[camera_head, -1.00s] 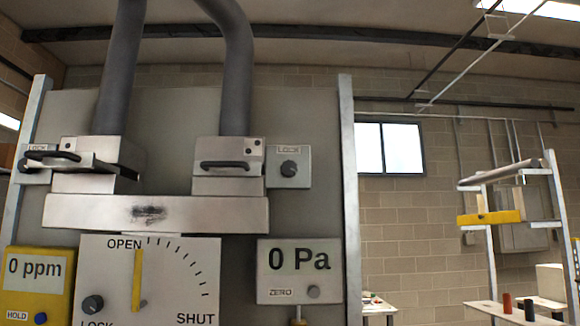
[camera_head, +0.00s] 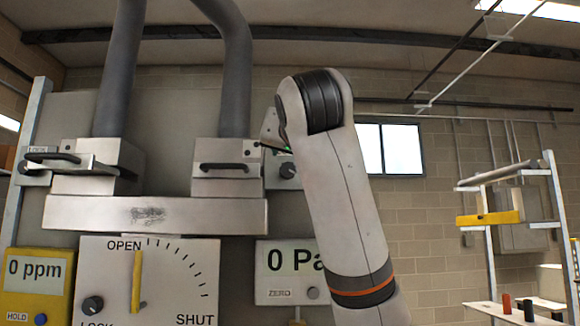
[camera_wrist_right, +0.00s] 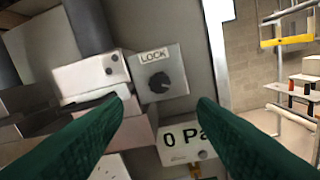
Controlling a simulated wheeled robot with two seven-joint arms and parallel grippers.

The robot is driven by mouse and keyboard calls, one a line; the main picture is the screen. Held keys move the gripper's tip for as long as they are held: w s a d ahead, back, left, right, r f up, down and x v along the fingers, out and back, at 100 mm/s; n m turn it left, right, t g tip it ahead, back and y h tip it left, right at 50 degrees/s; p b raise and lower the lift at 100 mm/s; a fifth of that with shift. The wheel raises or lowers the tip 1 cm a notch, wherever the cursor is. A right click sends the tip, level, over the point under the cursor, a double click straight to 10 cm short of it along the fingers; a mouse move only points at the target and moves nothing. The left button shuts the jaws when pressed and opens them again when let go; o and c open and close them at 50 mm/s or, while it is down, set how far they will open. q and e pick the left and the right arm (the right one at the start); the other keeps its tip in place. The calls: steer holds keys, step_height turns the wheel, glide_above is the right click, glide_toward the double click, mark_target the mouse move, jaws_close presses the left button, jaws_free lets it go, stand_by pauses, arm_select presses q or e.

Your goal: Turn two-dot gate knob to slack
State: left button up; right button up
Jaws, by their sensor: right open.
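The two-dot gate (camera_head: 226,183) is the right one of two metal gate boxes; its two small dots sit at its upper right. Its dark round knob (camera_head: 287,170) is on a grey box labelled LOCK, right of the gate. In the right wrist view the knob (camera_wrist_right: 159,83) shows whole, with the LOCK label above it. My right gripper (camera_wrist_right: 161,101) is open and empty; its green fingers stand apart with the knob between and beyond their tips. In the head view the arm and gripper partly hide the LOCK box. My left gripper is not in view.
The one-dot gate (camera_head: 92,183) stands at left, its black handle sticking out. Below are a yellow 0 ppm meter (camera_head: 36,283), an OPEN-SHUT dial panel (camera_head: 180,265) and a 0 Pa gauge (camera_head: 276,256). Free room lies right of the panel.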

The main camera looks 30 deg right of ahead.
mark_target(288, 168)
steer(key=p+x, duration=0.4)
steer(key=x, duration=0.6)
steer(key=shift+w+d+r, duration=0.1)
steer(key=shift+w+d, duration=0.1)
steer(key=shift+w, duration=0.15)
steer(key=shift+w+d, duration=0.3)
steer(key=shift+w, duration=0.3)
steer(key=shift+c, duration=0.5)
steer(key=c, duration=0.9)
